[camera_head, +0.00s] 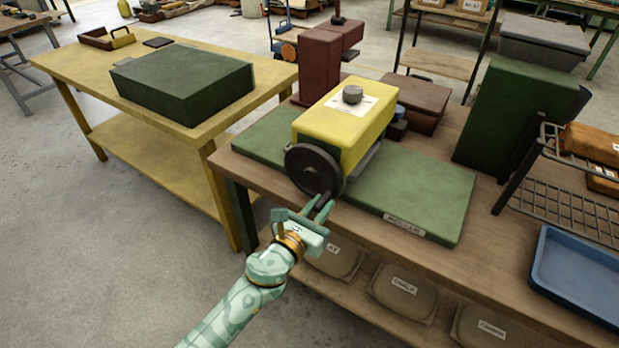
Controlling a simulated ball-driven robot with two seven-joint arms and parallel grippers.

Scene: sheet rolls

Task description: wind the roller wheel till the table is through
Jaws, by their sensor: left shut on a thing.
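The roller machine has a yellow housing (345,118) with a grey knob (352,94) on top, and stands on the right-hand workbench. A flat green table (415,195) lies under the housing and sticks out on both sides, with more showing on the right. A dark roller wheel (304,165) is on the near face of the housing. My left gripper (322,203) is at the lower edge of the wheel, its fingers shut on the wheel's dark handle, which they partly hide. My right gripper is not in view.
A yellow bench (75,58) with a dark green box (183,84) stands left. A dark red machine (319,65) is behind the roller. A tall green block (515,115), a wire rack (560,180) and a blue tray (580,272) are right. Labelled sacks (404,292) lie below.

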